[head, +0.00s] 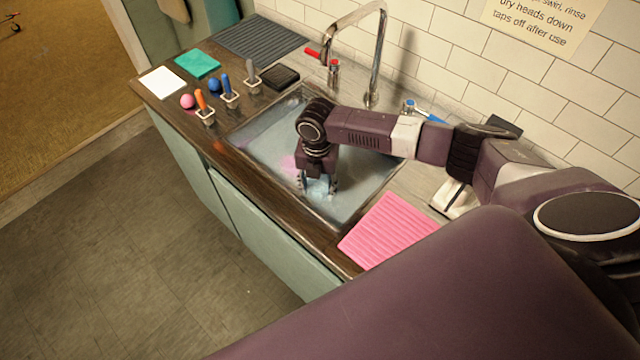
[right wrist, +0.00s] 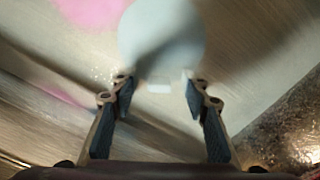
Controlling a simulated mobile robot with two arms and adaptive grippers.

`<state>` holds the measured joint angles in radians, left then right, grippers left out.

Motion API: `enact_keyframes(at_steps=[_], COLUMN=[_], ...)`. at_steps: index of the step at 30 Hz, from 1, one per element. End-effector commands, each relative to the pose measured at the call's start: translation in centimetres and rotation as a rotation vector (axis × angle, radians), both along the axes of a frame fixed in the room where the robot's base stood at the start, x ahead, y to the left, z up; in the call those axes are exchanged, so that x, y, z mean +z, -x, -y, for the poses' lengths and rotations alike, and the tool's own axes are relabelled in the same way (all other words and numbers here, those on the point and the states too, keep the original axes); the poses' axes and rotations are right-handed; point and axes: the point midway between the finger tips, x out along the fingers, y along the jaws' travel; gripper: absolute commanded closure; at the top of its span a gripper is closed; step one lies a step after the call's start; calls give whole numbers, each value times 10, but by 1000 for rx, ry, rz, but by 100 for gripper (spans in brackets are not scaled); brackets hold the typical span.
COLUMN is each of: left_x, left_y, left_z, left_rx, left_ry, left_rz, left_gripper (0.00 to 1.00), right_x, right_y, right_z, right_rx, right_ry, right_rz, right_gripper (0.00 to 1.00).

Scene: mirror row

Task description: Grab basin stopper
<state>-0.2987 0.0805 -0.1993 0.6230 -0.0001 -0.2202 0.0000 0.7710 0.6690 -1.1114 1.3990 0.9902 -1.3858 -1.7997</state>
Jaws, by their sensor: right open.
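My right gripper (head: 317,187) points down into the metal sink basin (head: 362,192), its fingers open. In the right wrist view its two fingertips (right wrist: 158,92) stand apart with nothing gripped. A pale blue-white round thing (right wrist: 162,32) lies just beyond the fingertips; it looks like the basin stopper, but blur leaves this unsure. A small white tab (right wrist: 159,86) shows between the fingertips, at its near side. In the head view, a pale blue patch (head: 319,186) shows between the fingers, partly hidden by them. My left gripper is not in view.
A tall tap (head: 376,60) rises behind the basin against the tiled wall. A pink ribbed mat (head: 390,231) lies at the basin's right. A pink thing (head: 288,162) is in the basin.

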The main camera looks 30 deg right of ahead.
Motion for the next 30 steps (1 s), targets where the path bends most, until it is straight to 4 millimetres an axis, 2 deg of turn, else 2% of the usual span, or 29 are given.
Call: enact_keyframes(at_steps=[2,12,22,26,30], left_x=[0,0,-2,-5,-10], left_y=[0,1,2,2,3], left_z=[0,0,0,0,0], left_rx=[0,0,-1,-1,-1], left_ry=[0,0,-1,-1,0], left_rz=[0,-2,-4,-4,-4], left_gripper=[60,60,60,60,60], right_x=[0,0,7,27,56], right_y=[0,0,-1,-2,-2], right_z=[0,0,0,1,1], right_rx=[0,-1,-1,0,0], right_ry=[0,1,-1,0,0], right_rz=[0,1,3,6,6], right_gripper=[64,100,100,100,100])
